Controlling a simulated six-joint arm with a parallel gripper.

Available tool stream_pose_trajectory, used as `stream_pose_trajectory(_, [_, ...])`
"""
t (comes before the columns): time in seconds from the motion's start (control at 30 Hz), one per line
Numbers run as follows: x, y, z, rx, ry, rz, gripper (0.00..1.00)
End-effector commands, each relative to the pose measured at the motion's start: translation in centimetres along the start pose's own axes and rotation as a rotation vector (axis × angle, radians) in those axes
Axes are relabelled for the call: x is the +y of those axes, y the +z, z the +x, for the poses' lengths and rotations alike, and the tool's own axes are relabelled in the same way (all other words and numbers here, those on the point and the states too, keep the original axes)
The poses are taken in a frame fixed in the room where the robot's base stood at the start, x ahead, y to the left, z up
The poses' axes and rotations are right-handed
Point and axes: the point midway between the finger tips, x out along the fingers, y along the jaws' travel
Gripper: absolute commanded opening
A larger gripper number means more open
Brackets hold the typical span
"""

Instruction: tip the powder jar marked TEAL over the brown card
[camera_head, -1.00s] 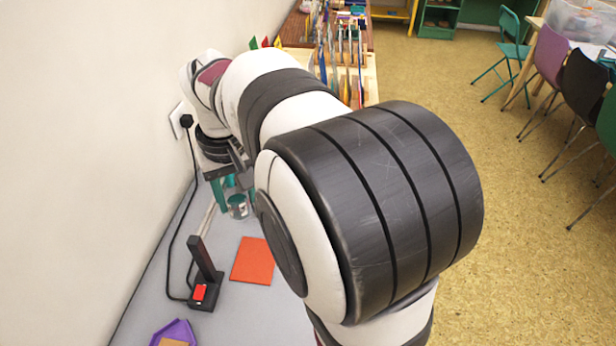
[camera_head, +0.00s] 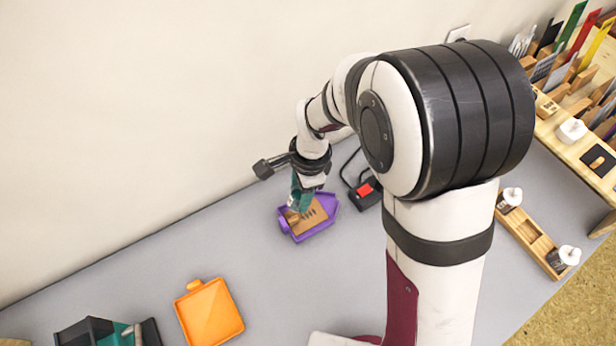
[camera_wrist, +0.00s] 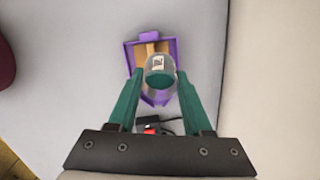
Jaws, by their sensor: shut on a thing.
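My gripper (camera_wrist: 160,78) has two green fingers and is shut on a small clear jar (camera_wrist: 160,66). The jar shows teal content and a pale label whose mark I cannot read. The brown card (camera_wrist: 144,50) lies in a purple tray (camera_wrist: 128,57). The jar is above the card and hides part of it in the wrist view. In the head view my gripper (camera_head: 300,196) is over the left part of the purple tray (camera_head: 331,202); the brown card (camera_head: 316,215) there bears dark marks. I cannot tell whether powder is falling.
A black box with a red switch (camera_head: 366,189) and a cable stands right of the tray. An orange tray (camera_head: 210,312) lies front left, near a dark and green object (camera_head: 110,332). A wooden holder (camera_head: 530,240) is at right. The wall is close behind.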

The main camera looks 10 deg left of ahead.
Motion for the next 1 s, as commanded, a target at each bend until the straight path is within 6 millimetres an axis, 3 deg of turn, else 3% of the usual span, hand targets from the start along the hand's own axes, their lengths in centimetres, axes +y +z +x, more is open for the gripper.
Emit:
stream_pose_trajectory(0.27, [0.2, -0.7, 1.5, -0.409, -0.077, 0.027, 0.0])
stream_pose_trajectory(1.0, [0.1, -0.5, 1.5, -0.547, -0.107, 0.013, 0.0])
